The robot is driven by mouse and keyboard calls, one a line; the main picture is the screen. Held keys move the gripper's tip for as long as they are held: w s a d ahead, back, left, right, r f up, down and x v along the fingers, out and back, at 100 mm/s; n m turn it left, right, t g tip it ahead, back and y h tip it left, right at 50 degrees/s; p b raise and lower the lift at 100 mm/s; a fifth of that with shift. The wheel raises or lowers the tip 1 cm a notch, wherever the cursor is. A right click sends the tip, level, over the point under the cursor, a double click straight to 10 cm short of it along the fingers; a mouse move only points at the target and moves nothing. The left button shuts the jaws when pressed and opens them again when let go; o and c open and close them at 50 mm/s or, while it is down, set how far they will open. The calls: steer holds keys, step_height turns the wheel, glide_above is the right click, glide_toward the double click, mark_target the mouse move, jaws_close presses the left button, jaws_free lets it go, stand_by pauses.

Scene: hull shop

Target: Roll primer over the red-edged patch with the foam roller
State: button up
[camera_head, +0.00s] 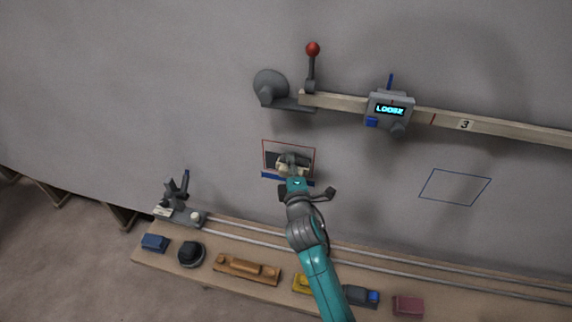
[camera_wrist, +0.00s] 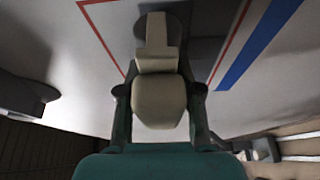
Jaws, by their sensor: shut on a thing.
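The red-edged patch (camera_head: 309,150) is a red outline on the grey hull wall, left of centre in the head view. A dark area (camera_head: 271,158) shows inside it; I cannot tell if it is primer. My gripper (camera_head: 291,170) is at the patch's lower part and hides some of it. In the wrist view its two fingers are shut on a cream-coloured tool (camera_wrist: 159,101), which looks like the foam roller's handle. The tool's narrow neck points at the wall. Its far end is not clear, so contact with the wall cannot be told. Red lines (camera_wrist: 102,38) flank it.
A blue strip (camera_head: 271,176) runs under the patch. A blue outline (camera_head: 455,187) is at right. Above is a wooden rail (camera_head: 480,126) with a box reading "LOOSE" (camera_head: 390,108) and a red-knobbed lever (camera_head: 312,50). A wooden shelf (camera_head: 220,283) below holds several tools.

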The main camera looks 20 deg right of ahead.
mark_target(307, 168)
steer(key=shift+s+d, duration=0.75)
steer(key=shift+d, duration=0.25)
steer(key=shift+s+d, duration=0.7)
steer(key=shift+d, duration=0.3)
steer(key=shift+r, duration=0.85)
steer(key=shift+w+a+r, duration=0.1)
steer(key=shift+w+a, duration=0.7)
steer(key=shift+a, duration=0.25)
steer(key=shift+w+a, duration=0.5)
steer(key=shift+a, duration=0.2)
steer(key=shift+w+a, duration=0.5)
steer(key=shift+a, duration=0.15)
steer(key=shift+a, duration=0.1)
steer(key=shift+w+a, duration=0.85)
steer(key=shift+a, duration=0.3)
steer(key=shift+w+a, duration=0.85)
steer(key=shift+a, duration=0.3)
steer(key=shift+w+a, duration=0.85)
steer(key=shift+a, duration=0.3)
